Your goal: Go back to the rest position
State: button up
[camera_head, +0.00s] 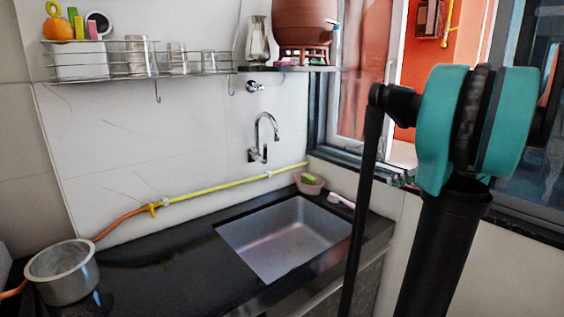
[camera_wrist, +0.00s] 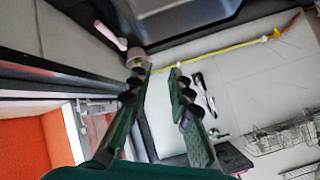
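My gripper (camera_wrist: 162,70) shows in the wrist view with its two dark green fingers apart and nothing between them. Bare white wall shows through the gap. My arm stands upright at the right of the head view, and the gripper itself cannot be made out there. The brown clay waterpot (camera_head: 305,22) sits on a stand on the wall shelf (camera_head: 290,68) at the top of the head view, apart from my arm.
A sink (camera_head: 285,240) is set in the black counter (camera_head: 160,270), with a tap (camera_head: 266,135) behind it. A pink bowl (camera_head: 309,187) and a brush (camera_head: 341,201) lie by the window. A metal pot (camera_head: 65,285) stands at left. A wire rack (camera_head: 140,75) hangs above.

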jog(key=s+a+f+g+h, duration=0.15)
jog(key=s+a+f, duration=0.25)
jog(key=a+f, duration=0.4)
jog(key=s+a+f+m+g+h, duration=0.1)
jog(key=s+a+f+h, duration=0.2)
jog(key=s+a+f, duration=0.2)
jog(key=s+a+f+g+h, duration=0.1)
jog(key=s+a+f+h, duration=0.2)
jog(key=s+f, duration=0.9)
jog(key=s+a, duration=0.1)
jog(key=a, duration=0.2)
jog(key=shift+s+f+m, duration=0.25)
jog(key=shift+m, duration=0.15)
